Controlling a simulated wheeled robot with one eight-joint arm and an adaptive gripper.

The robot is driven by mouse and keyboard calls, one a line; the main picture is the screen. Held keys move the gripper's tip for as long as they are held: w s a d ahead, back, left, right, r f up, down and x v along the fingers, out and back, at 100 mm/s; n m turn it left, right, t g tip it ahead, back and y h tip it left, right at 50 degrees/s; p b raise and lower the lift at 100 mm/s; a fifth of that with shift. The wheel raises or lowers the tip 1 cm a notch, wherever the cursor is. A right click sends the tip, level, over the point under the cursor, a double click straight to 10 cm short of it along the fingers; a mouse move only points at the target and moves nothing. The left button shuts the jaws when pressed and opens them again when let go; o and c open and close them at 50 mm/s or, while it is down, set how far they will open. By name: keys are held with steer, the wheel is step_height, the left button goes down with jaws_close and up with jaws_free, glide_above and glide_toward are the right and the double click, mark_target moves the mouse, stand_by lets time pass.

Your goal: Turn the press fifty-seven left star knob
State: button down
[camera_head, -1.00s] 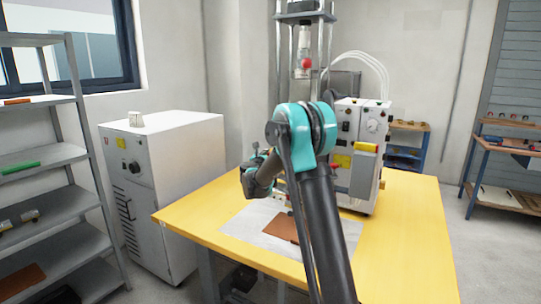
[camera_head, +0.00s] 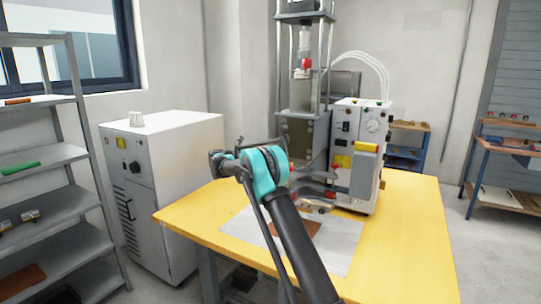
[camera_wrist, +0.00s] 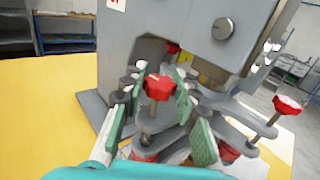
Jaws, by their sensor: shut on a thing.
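The press (camera_head: 310,125) stands at the back of the yellow table. In the wrist view, its grey housing fills the upper middle, with a round dial (camera_wrist: 223,28) on it. A red star knob (camera_wrist: 158,88) on an upright metal stem is in the middle of that view. A second red star knob (camera_wrist: 288,105) stands free to the right. In the head view I cannot make out the held knob.
The control box (camera_head: 357,150) stands at the press's right. A white cabinet (camera_head: 165,190) is left of the yellow table (camera_head: 400,240). A brown sheet (camera_head: 303,228) lies on a pale mat. More red parts (camera_wrist: 228,152) sit low near my right finger.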

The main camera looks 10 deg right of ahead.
steer(key=shift+m+g, duration=1.1)
steer(key=shift+g, duration=1)
steer(key=c, duration=1.1)
jaws_free()
steer(key=shift+c, duration=0.2)
steer(key=a, duration=0.7)
steer(key=shift+a, duration=0.25)
steer(key=shift+w, duration=0.1)
